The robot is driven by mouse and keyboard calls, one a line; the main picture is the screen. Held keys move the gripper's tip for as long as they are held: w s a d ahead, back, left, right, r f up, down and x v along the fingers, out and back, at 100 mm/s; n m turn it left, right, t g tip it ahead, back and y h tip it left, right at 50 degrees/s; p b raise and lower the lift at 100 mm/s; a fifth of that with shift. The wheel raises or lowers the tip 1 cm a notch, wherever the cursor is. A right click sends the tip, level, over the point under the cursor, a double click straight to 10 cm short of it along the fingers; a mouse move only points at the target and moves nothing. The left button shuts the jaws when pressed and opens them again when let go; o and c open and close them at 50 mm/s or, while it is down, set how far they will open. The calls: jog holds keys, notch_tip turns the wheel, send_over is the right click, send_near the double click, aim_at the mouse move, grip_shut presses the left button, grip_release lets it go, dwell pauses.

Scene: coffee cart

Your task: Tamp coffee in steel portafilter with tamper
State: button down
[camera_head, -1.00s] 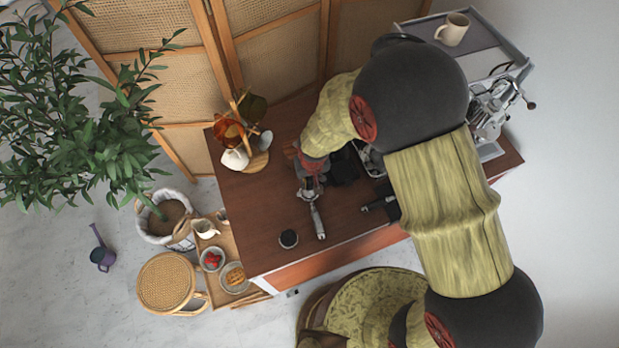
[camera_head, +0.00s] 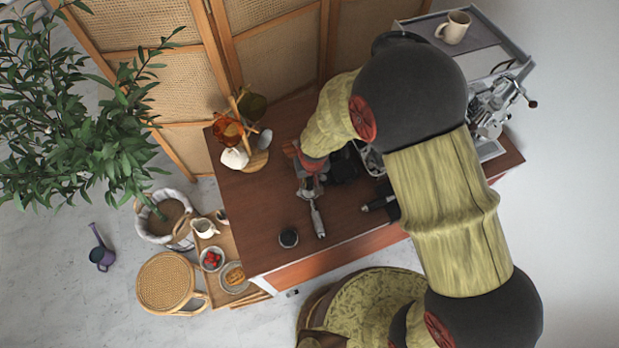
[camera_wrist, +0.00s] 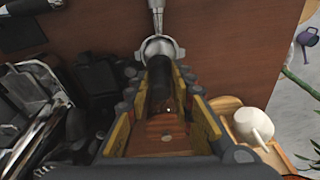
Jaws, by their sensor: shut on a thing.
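The steel portafilter (camera_head: 317,217) lies on the brown cart top (camera_head: 262,212), its handle pointing toward the front edge. In the wrist view its round basket (camera_wrist: 171,44) shows just past my fingertips, with the handle running away to the top. My gripper (camera_head: 308,180) is over the basket end, and in the wrist view my gripper (camera_wrist: 163,85) is shut on a dark cylindrical thing, likely the tamper (camera_wrist: 160,82). The thing's lower end is at or in the basket; contact cannot be told. The coffee inside is hidden.
A small dark round container (camera_head: 289,238) stands left of the portafilter handle. A wooden stand with cups (camera_head: 256,160) is at the back left. A black-handled tool (camera_head: 378,204) and the espresso machine (camera_head: 493,112) are to the right.

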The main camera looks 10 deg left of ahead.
jog(key=shift+f+b, duration=0.4)
jog(key=shift+b, duration=0.1)
dwell(1.5)
jog(key=shift+r, duration=0.2)
jog(key=shift+r+p, duration=0.6)
jog(key=shift+r, duration=0.4)
jog(key=shift+r, duration=0.4)
jog(key=shift+r+p, duration=1.55)
jog(key=shift+r, duration=0.9)
